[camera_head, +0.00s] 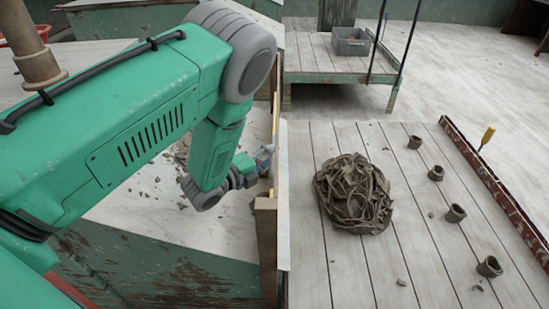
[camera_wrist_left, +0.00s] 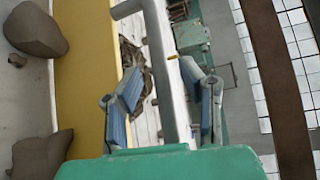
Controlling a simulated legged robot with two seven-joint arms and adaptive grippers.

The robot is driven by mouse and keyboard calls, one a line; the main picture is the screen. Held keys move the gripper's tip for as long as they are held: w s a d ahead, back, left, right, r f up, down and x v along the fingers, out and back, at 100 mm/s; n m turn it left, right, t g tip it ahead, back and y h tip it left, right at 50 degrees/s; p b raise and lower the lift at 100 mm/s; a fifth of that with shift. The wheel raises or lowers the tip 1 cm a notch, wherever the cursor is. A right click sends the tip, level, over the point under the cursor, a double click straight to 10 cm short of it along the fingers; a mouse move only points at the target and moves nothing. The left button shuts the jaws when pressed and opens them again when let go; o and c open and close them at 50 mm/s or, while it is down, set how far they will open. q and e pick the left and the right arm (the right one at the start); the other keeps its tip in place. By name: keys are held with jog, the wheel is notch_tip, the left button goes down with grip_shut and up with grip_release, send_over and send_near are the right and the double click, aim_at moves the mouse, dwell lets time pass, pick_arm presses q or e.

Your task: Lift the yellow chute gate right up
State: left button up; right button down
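The yellow chute gate (camera_wrist_left: 85,75) fills a broad upright band in the left wrist view. In the head view only its thin edge (camera_head: 275,125) seems to show, between the two tabletops. A grey bar handle (camera_wrist_left: 163,70) stands out in front of the gate. My left gripper (camera_wrist_left: 163,105) is open, with one blue-padded finger on each side of the handle; a gap shows at both sides. In the head view the left gripper (camera_head: 264,160) is small and partly hidden by its wrist. My right gripper is not in view.
A coiled clay heap (camera_head: 353,193) and several small clay rings (camera_head: 456,213) lie on the right planked table (camera_head: 320,280). A wooden post (camera_head: 266,245) stands just in front of my left gripper. Clay scraps (camera_head: 180,160) lie on the left surface. A grey crate (camera_head: 350,41) stands behind.

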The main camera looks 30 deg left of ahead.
pick_arm(q)
jog(key=shift+w+f, duration=0.2)
jog(key=shift+w, duration=0.55)
